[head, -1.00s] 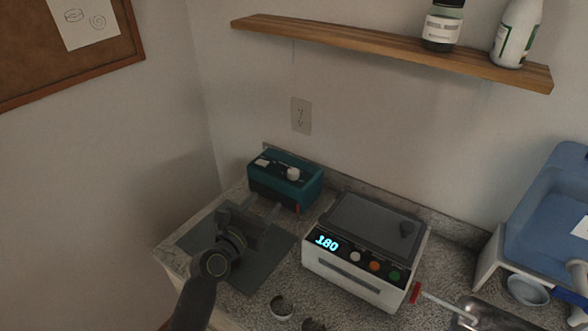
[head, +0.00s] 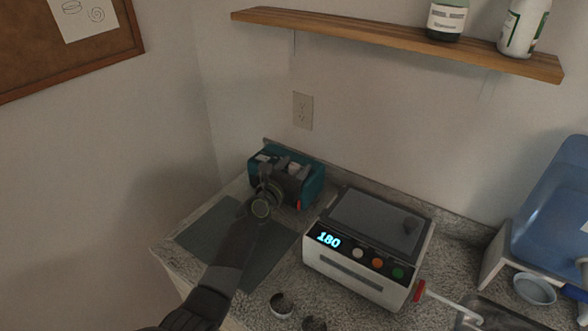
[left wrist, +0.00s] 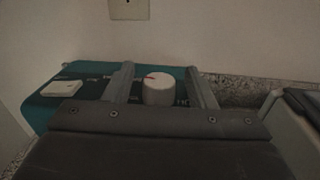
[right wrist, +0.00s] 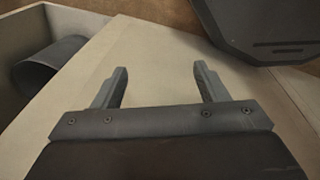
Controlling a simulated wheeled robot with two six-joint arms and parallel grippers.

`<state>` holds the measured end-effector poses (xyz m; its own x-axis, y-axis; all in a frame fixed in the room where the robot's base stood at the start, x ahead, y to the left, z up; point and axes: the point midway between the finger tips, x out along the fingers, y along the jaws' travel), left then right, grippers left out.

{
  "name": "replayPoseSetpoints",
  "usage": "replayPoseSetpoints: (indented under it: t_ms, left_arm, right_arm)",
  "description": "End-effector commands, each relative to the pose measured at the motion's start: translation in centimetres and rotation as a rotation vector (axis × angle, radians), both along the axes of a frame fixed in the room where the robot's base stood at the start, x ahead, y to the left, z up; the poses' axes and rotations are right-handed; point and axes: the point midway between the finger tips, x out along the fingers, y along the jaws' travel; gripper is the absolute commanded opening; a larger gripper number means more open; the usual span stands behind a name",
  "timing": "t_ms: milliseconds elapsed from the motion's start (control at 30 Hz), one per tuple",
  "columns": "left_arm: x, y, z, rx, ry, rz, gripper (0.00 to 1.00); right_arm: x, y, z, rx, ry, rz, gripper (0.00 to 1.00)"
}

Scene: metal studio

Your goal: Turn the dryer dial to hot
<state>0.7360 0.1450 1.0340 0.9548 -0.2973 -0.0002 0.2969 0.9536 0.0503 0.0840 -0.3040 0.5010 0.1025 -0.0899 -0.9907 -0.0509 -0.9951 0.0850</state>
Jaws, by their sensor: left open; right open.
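The teal dryer (head: 314,186) stands at the back of the counter by the wall. Its white dial (left wrist: 158,92) has a red mark on its top, toward the left. Lettering that looks like part of "HOT" shows on the panel to the dial's right, partly hidden by a finger. My left gripper (left wrist: 160,68) is open, with one finger on each side of the dial; small gaps appear between fingers and dial. In the head view my left gripper (head: 284,174) covers part of the dryer's top. My right gripper (right wrist: 161,70) is open and empty, away from the dryer.
A white device (head: 345,284) with a lit "180" display stands right of the dryer. A grey mat (head: 210,238) lies in front of the dryer. A wooden shelf (head: 380,38) hangs above. A white square button (left wrist: 62,88) sits left on the dryer panel.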

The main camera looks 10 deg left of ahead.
Motion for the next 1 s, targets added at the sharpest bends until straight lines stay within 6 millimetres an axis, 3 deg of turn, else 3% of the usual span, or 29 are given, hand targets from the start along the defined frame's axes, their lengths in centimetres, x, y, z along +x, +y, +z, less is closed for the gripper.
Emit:
replayPoseSetpoints:
  t_ms: [300, 633, 767, 1000]
  left_arm:
    - [0.2, 0.0, 0.0, 0.0, 0.0, 0.0, 0.51]
    - [0.2, 0.0, 0.0, 0.0, 0.0, 0.0, 0.07]
    - [0.2, 0.0, -0.1, 0.001, 0.0, -0.005, 0.06]
    - [0.3, 0.2, -0.6, 0.002, -0.001, -0.095, 0.06]
  right_arm:
    - [-0.1, 0.0, 0.0, 0.0, 0.002, 0.0, 0.67]
    - [-0.1, -0.2, 0.0, -0.002, 0.002, 0.001, 0.67]
    - [0.0, -0.2, -0.3, -0.003, 0.001, 0.001, 0.67]
    - [0.1, -0.3, -3.2, -0.004, 0.0, 0.002, 0.67]
